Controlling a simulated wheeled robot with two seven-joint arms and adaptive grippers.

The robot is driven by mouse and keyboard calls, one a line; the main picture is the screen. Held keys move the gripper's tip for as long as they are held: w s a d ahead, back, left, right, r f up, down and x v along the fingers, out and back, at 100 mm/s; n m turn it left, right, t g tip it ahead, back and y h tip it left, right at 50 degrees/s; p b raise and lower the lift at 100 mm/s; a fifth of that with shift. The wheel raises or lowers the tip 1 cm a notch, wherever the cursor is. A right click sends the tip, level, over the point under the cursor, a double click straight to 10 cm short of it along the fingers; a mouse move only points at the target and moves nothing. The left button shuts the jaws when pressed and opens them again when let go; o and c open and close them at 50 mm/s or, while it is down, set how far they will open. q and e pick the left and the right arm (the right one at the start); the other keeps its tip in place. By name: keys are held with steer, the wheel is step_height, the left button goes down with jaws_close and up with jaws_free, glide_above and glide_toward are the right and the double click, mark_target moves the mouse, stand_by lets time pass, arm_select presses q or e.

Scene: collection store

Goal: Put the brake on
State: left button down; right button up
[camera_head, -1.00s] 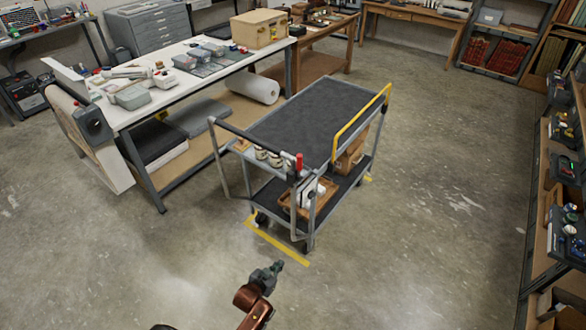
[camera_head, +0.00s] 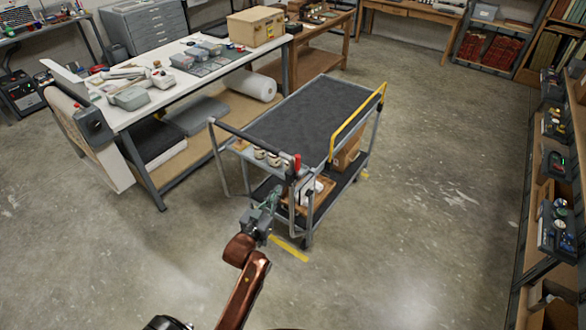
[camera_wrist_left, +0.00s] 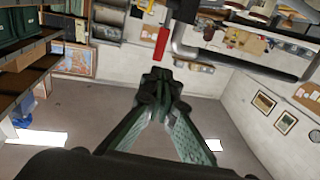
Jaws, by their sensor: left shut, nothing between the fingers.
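A grey cart with dark decks (camera_head: 305,118) stands in the middle of the floor. A red-gripped lever (camera_head: 297,163), which looks like the brake, stands upright at its near corner; the red grip also shows in the left wrist view (camera_wrist_left: 161,46), just beyond the fingertips. My left gripper (camera_head: 272,197) is shut and empty, in front of the cart's near end, below and left of the red grip. In the left wrist view its fingertips (camera_wrist_left: 160,84) meet, apart from the grip in the picture. My right gripper is not in view.
The cart's grey push handle (camera_head: 228,128) crosses its near left end. A wooden tray (camera_head: 308,192) sits on the lower deck. A white worktable (camera_head: 200,82) stands behind left, shelving (camera_head: 535,200) at right. The floor between is clear.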

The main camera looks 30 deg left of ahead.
mark_target(296, 162)
arm_select(q)
steer(key=w, duration=0.4)
steer(key=w+a, duration=0.1)
steer(key=w, duration=0.8)
steer(key=shift+w+a, duration=0.2)
steer(key=shift+a, duration=0.15)
steer(key=shift+p, duration=0.3)
